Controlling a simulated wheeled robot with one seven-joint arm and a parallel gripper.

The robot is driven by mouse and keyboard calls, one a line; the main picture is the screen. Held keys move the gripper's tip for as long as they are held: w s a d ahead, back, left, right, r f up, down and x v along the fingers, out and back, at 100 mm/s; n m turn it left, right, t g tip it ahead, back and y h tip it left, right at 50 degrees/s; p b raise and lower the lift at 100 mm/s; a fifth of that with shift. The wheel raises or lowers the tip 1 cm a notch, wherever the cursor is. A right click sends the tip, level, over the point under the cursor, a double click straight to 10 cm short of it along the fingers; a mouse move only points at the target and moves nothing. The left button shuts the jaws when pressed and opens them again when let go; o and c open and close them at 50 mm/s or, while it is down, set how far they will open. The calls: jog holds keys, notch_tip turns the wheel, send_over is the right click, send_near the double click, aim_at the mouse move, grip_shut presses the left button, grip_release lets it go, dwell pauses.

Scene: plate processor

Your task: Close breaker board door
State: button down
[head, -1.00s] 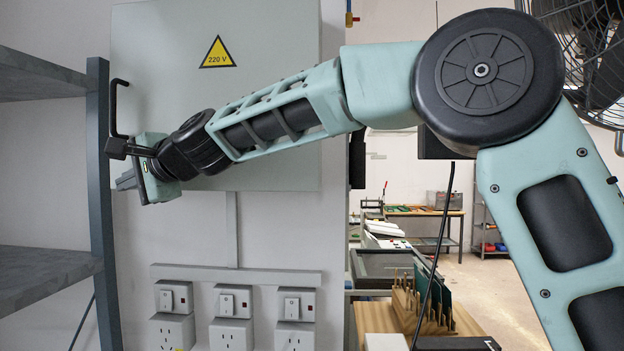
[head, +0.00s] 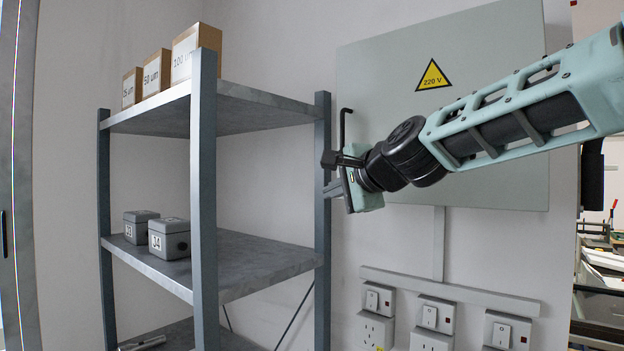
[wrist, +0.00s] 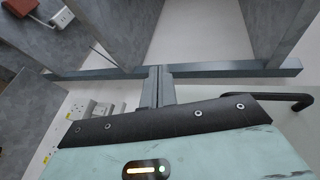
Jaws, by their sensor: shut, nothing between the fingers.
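The breaker board door (head: 500,60) is a pale grey panel on the wall with a yellow 220 V warning triangle (head: 433,75). Its face looks about parallel to the wall and no open gap shows, but my arm covers part of it. A black bar handle (head: 343,128) stands at its left edge and also shows at the right of the wrist view (wrist: 288,99). My gripper (head: 329,191) is beside the handle's lower part, pointing left towards the shelf post. Its fingers (wrist: 158,84) are shut and empty. I cannot tell whether the gripper touches the handle.
A grey metal shelf rack (head: 205,200) stands just left of the board, its right post close to my fingertips. It holds cardboard boxes (head: 156,73) and two grey boxes (head: 168,238). Sockets with switches (head: 430,318) are on the wall below the door.

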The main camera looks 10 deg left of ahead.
jog(key=s+a+r+p, duration=0.2)
jog(key=s+a+p, duration=0.1)
jog(key=s, duration=0.2)
jog(key=s+d+f+n+g+h+b, duration=0.1)
jog(key=s+d+f+n+g+b, duration=0.15)
jog(key=s+f, duration=0.45)
jog(key=s+d+f+n+g+h+b, duration=0.1)
jog(key=s+d+f+n+g+b, duration=0.2)
jog(key=f, duration=0.8)
jog(key=s+d+f+n+g+h+b, duration=0.15)
jog(key=s+f+n+b, duration=0.35)
jog(key=f, duration=0.5)
jog(key=s+d+f+n+g+h+b, duration=0.4)
jog(key=s+d+f+n, duration=0.3)
jog(key=s+d+f, duration=0.9)
notch_tip(320, 180, down, 3)
jog(key=s+h+b, duration=0.1)
jog(key=s, duration=0.1)
jog(key=shift+s+b, duration=0.35)
